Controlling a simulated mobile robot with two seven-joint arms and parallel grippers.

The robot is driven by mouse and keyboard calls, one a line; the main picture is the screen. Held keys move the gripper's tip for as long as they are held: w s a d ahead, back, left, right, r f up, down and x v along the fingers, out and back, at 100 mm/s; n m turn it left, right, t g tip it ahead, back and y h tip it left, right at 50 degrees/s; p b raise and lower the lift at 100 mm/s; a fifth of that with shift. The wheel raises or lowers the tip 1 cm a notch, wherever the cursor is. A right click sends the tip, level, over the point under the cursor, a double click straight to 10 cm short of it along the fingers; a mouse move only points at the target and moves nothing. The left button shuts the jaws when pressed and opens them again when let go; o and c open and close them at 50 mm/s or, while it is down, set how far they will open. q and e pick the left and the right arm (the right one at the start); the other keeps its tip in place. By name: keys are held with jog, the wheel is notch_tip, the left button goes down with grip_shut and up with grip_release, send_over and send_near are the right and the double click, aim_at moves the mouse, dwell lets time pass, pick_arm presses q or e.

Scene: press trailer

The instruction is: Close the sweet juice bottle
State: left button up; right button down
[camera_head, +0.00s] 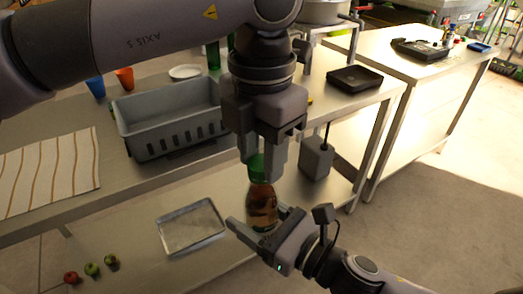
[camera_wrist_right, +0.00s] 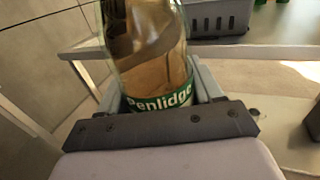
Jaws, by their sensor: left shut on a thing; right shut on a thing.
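The juice bottle (camera_head: 262,204) is clear glass with amber juice and a green top (camera_head: 256,167). It stands upright in the air in front of the table, in the middle of the head view. My right gripper (camera_head: 258,229) is shut on its lower body. In the right wrist view the bottle (camera_wrist_right: 148,45) fills the space between the fingers and shows a green label reading "Penlidge". My left gripper (camera_head: 262,158) points down from above and is shut on the green top. The fingers partly hide the top, so I cannot tell how it sits on the neck.
A grey crate (camera_head: 168,118) stands on the metal table, beside a striped cloth (camera_head: 48,168). A metal tray (camera_head: 190,228) lies on the lower shelf, with small fruits (camera_head: 91,269) to its left. A black tray (camera_head: 355,78) is at the right. Open floor lies at the right.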

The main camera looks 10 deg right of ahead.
pick_arm(q)
jog(key=m, duration=2)
jog(key=shift+m, duration=0.3)
jog(key=m, duration=0.6)
jog(key=shift+m, duration=0.4)
jog(key=o, duration=1.3)
jog(key=shift+c, duration=0.2)
notch_tip(320, 180, up, 12)
jog(key=shift+f, duration=0.1)
